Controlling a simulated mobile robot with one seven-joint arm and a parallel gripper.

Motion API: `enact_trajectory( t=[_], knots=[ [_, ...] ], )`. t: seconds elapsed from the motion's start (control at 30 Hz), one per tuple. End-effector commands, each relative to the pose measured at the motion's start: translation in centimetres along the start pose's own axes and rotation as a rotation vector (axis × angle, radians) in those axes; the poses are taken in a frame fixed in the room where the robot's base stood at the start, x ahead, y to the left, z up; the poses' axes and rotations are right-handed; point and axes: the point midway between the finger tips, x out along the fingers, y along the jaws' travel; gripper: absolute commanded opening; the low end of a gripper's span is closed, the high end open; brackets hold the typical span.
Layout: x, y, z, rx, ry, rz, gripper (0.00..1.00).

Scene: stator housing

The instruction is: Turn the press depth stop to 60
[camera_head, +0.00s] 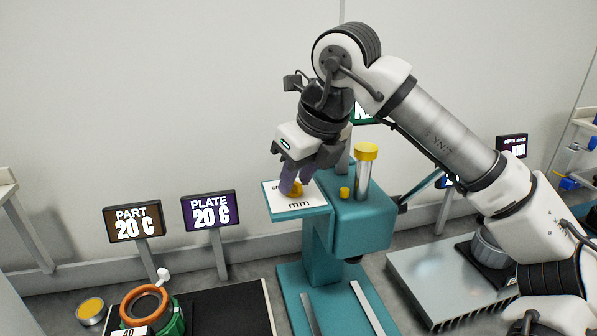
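The teal press (362,230) stands right of centre in the head view. A white dial plate (307,200) marked "mm" lies on its left top. The yellow depth stop knob (294,189) sits on this plate. My gripper (292,182) reaches down from above, with its purple-grey fingers at the knob, one on the near side. I cannot tell whether the fingers are closed tightly on it. The scale numbers and the knob's setting are hidden or too small to read.
A yellow-capped post (365,170) and small yellow button (344,193) stand on the press. Signs reading "PART 20 C" (134,222) and "PLATE 20 C" (210,210) stand left. An orange ring (144,306) is at lower left, a metal plate (430,275) at right.

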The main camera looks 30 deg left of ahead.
Motion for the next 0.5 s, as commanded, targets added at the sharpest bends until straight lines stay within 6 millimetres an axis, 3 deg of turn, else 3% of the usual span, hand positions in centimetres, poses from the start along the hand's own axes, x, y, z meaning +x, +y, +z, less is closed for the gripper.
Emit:
enact_trajectory(
  t=[0.07,0.3,0.5],
  knots=[
    [-0.01,0.0,0.0,0.0,0.0,0.0,0.32],
    [-0.03,-0.01,0.0,0.0,0.0,0.0,0.0],
    [-0.03,-0.03,-0.01,-0.006,0.0,0.002,0.0]
  ],
)
